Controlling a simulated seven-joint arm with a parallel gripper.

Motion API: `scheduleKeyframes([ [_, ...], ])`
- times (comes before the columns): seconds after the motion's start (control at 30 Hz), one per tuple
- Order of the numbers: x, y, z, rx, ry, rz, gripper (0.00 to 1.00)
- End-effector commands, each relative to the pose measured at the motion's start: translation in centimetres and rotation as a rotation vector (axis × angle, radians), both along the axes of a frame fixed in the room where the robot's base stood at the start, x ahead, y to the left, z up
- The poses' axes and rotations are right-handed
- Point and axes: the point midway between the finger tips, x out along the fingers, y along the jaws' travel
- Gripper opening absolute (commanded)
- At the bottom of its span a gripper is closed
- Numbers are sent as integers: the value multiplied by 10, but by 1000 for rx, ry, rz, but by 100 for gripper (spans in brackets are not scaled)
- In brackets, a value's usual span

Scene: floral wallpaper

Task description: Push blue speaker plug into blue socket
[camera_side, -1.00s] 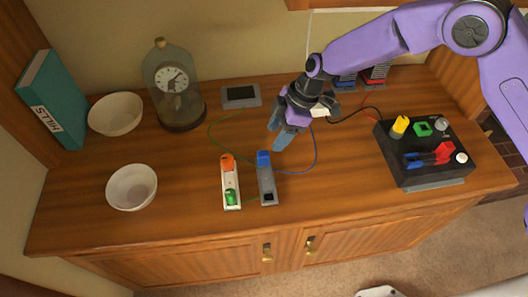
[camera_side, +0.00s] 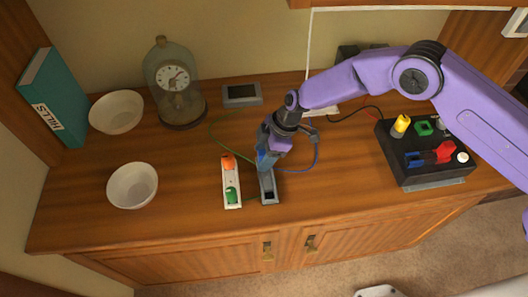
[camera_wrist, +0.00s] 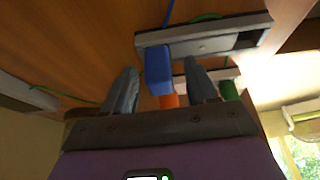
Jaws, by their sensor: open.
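The blue speaker plug (camera_wrist: 158,70) is in the grey holder (camera_side: 269,190), at the holder's back end. In the wrist view it shows between my gripper's (camera_wrist: 162,85) two spread fingers, with gaps beside it. In the side view my gripper (camera_side: 264,164) is over that end and mostly hides the plug. A blue part (camera_side: 414,160) sits on the front of the black box (camera_side: 432,177) at the right, beside a red part (camera_side: 445,152). I cannot tell its exact shape, but it is the only blue fitting I see there.
A white holder (camera_side: 232,199) with an orange plug (camera_side: 227,161) and a green plug (camera_side: 231,194) lies just left of the grey one. A blue cable (camera_side: 316,152) loops right of my gripper. A glass-domed clock (camera_side: 174,85) stands back left. The front wood is mostly clear.

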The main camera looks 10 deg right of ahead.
Motion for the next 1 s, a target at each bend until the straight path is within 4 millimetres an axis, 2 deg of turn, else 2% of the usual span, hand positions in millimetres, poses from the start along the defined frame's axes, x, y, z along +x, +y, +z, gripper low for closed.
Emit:
scheduleKeyframes([
  [0.03,0,0,0,0,0,0,57],
  [0.07,0,0,0,0,0,0,51],
  [0.2,0,0,0,0,0,0,5],
  [0.23,0,0,0,0,0,0,2],
  [1.0,0,0,10,0,0,0,2],
])
